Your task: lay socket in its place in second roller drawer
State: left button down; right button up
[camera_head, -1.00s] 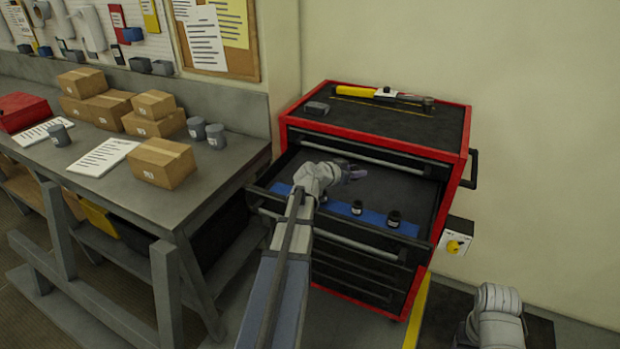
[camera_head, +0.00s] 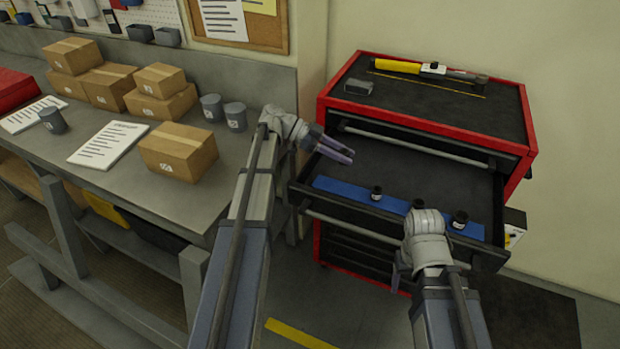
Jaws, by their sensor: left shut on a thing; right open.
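The second drawer of the red roller cabinet (camera_head: 530,120) is pulled open, showing a dark bed and a blue strip (camera_head: 340,188) along its front. Dark sockets stand on the strip: one left (camera_head: 376,193), one right (camera_head: 460,219), and one between (camera_head: 418,204), partly covered by my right arm. My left gripper (camera_head: 345,154) is above the drawer's left side, fingers pointing right, shut on a socket that its fingers hide from view. My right gripper (camera_head: 400,278) is open and empty, pointing down in front of the drawer front.
The cabinet top holds a yellow-handled tool (camera_head: 397,66) and a small grey block (camera_head: 359,87). A grey workbench (camera_head: 190,200) at left carries cardboard boxes (camera_head: 178,150), grey cups (camera_head: 235,116) and papers. The drawer's back area is clear.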

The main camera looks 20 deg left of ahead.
aim_at(338, 187)
pick_arm(q)
jog(key=shift+s+a, duration=0.15)
jog(key=shift+a, duration=0.3)
jog(key=shift+d+f+b, duration=0.1)
jog(key=shift+f+b, duration=0.05)
jog(key=shift+b, duration=0.15)
notch_tip(338, 187, down, 10)
jog(key=b, duration=0.9)
jog(key=shift+r, duration=0.25)
pick_arm(e)
notch_tip(338, 187, down, 10)
jog(key=shift+a, duration=0.4)
jog(key=shift+w, duration=0.1)
pick_arm(q)
jog(key=shift+f+b, duration=0.2)
jog(key=shift+b, duration=0.2)
jog(key=c, duration=0.6)
grip_release()
pick_arm(e)
jog(key=shift+f, duration=0.15)
pick_arm(q)
jog(key=shift+r, duration=0.15)
